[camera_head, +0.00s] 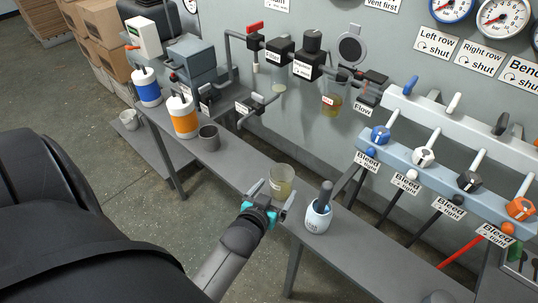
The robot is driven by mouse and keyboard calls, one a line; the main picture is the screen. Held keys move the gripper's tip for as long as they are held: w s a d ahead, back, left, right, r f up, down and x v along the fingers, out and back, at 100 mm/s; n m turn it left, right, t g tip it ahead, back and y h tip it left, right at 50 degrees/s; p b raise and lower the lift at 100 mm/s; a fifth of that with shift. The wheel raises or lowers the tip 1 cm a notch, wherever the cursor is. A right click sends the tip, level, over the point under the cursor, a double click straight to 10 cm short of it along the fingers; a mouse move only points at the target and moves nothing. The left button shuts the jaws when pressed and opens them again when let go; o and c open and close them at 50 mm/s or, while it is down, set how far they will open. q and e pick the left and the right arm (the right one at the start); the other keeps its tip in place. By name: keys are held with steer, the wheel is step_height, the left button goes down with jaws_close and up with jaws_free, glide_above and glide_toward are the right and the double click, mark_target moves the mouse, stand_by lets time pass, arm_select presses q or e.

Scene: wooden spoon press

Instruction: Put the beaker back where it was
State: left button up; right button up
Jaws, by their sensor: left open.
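A clear beaker (281,179) with yellowish liquid stands upright on the narrow grey bench (236,168). My left gripper (274,190) is open at the near side of this beaker, its two fingers pointing toward it. I cannot tell whether the fingers reach around its sides or touch it. Two other clear vessels are at the wall fittings: one with amber liquid (332,101) and a paler one (279,79). My right gripper is not in view.
A grey mug (208,138), an orange-and-white canister (184,117) and a blue-and-white one (147,87) stand to the left. A valve rail (437,175) runs along the right.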

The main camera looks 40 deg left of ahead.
mark_target(277, 189)
arm_select(q)
steer(key=v, duration=0.4)
steer(key=shift+p, duration=0.4)
steer(key=shift+s+r, duration=0.15)
steer(key=shift+s, duration=0.15)
stand_by(0.6)
